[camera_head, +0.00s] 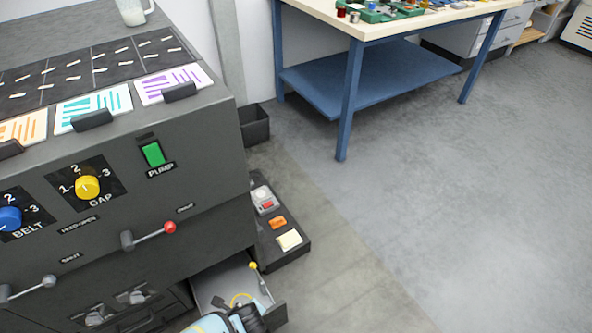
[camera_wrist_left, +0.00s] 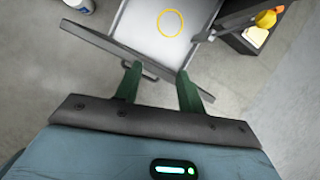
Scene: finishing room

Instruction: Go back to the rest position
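My left gripper (camera_head: 242,314) is low at the bottom of the head view, at the front of an open drawer (camera_head: 213,285) in the dark machine (camera_head: 200,165). In the left wrist view its two green fingers (camera_wrist_left: 158,72) stand apart at the drawer's front panel (camera_wrist_left: 112,45), by its handle. I see nothing gripped between them; whether they touch the handle I cannot tell. A yellow ring (camera_wrist_left: 170,23) lies in the drawer. My right gripper is not in view.
A lever with a yellow knob (camera_head: 253,265) stands by the drawer. A dark floor box with buttons (camera_head: 289,240) is to its right. A bin (camera_head: 254,124) and a blue-legged workbench (camera_head: 350,100) stand farther back. The floor at right is clear.

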